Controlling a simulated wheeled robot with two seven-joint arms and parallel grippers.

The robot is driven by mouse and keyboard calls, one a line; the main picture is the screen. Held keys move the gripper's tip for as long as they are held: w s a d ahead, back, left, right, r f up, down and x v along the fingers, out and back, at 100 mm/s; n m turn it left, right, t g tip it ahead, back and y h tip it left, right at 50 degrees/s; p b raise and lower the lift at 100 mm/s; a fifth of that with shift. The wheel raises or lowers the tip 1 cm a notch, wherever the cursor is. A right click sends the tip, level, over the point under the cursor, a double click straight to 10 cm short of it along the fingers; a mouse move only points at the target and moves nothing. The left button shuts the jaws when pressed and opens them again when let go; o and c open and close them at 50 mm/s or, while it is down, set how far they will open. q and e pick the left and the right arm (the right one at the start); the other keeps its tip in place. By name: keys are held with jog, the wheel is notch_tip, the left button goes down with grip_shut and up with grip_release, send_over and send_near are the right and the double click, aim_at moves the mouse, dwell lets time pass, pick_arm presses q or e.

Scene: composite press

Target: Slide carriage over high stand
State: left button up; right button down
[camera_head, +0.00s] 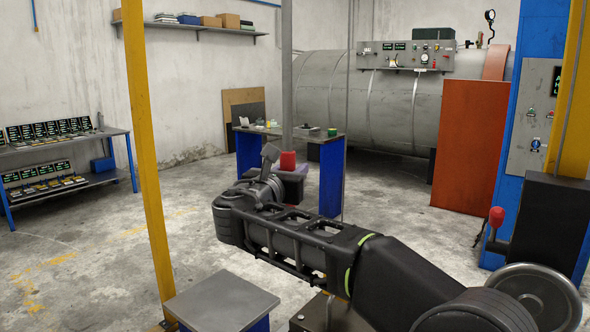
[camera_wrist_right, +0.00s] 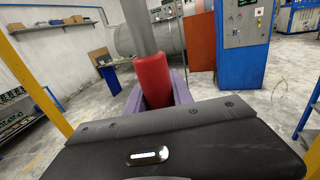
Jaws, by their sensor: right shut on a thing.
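My right gripper (camera_head: 290,178) is shut on a red grip (camera_head: 287,160) at the lower end of a grey vertical pole (camera_head: 287,70). In the right wrist view, the red grip (camera_wrist_right: 152,80) stands between the purple fingers of the gripper (camera_wrist_right: 155,102), with the pole (camera_wrist_right: 138,25) rising above it. The pole runs out of the top of the picture, so any carriage above is hidden. A grey-topped stand (camera_head: 222,300) with a blue side is at the bottom, left of my arm. I cannot tell whether it is the high stand. My left gripper is not in view.
A blue-legged table (camera_head: 332,165) with small items stands behind the grip. A yellow post (camera_head: 152,160) rises at left. A large grey cylinder (camera_head: 330,95) and an orange-brown panel (camera_head: 470,140) are behind. A red knob (camera_head: 497,216) is at right.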

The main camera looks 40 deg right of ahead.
jog(key=shift+w+a+r, duration=0.1)
jog(key=shift+w+a, duration=0.05)
jog(key=shift+w, duration=0.4)
jog(key=c, duration=1.1)
grip_release()
jog(key=shift+a, duration=0.1)
jog(key=b+v, duration=0.1)
jog(key=v, duration=0.6)
jog(key=shift+s+a, duration=0.3)
